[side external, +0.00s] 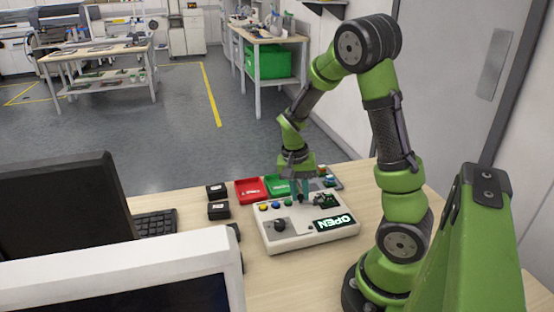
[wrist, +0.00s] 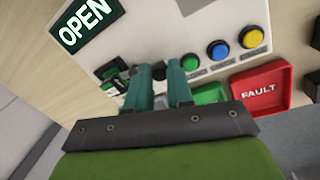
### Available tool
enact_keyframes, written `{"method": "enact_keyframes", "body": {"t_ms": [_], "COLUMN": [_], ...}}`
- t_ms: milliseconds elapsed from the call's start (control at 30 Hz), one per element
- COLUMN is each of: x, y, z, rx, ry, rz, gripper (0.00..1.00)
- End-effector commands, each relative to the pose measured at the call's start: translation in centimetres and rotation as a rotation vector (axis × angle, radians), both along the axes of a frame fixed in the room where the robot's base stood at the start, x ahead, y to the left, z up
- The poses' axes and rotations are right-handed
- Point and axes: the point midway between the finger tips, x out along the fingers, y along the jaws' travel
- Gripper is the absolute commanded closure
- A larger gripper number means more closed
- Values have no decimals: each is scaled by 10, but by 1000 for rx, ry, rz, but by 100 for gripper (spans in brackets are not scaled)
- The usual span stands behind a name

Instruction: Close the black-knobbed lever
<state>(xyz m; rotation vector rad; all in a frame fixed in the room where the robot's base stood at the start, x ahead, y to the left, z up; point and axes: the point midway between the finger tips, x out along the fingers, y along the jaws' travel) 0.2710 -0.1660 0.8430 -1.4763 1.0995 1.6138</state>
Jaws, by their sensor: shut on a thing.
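A pale control box (side external: 310,238) sits on the wooden desk, with an "OPEN" label (side external: 334,223) on its front right; the label also shows in the wrist view (wrist: 87,22). My gripper (side external: 300,199) points down over the back of the box. In the wrist view my gripper's teal fingers (wrist: 158,76) are shut around a small black knob (wrist: 158,68), apparently the lever's. The fingers hide most of the lever, so its tilt cannot be told. A separate black knob (side external: 280,225) stands on the box's front left, clear of the fingers.
Round yellow (wrist: 250,37) and blue (wrist: 219,50) buttons line the box beside the fingers. A red "FAULT" tray (wrist: 261,90) and a green tray (side external: 276,184) lie behind the box. Small black boxes (side external: 218,210), a keyboard (side external: 156,224) and monitors stand to the left.

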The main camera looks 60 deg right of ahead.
Motion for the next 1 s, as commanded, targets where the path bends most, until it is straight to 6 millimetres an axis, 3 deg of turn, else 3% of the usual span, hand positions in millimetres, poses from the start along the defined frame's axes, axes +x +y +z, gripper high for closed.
{"method": "enact_keyframes", "body": {"t_ms": [333, 867, 900, 1000], "x": [-3, -4, -4, -4], "y": [5, 6, 6, 5], "z": [1, 1, 1, 0], "rx": [1, 1, 1, 1], "ry": [-2, -1, -2, -1], "rz": [129, 148, 148, 148], "gripper": [100, 100, 73, 57]}}
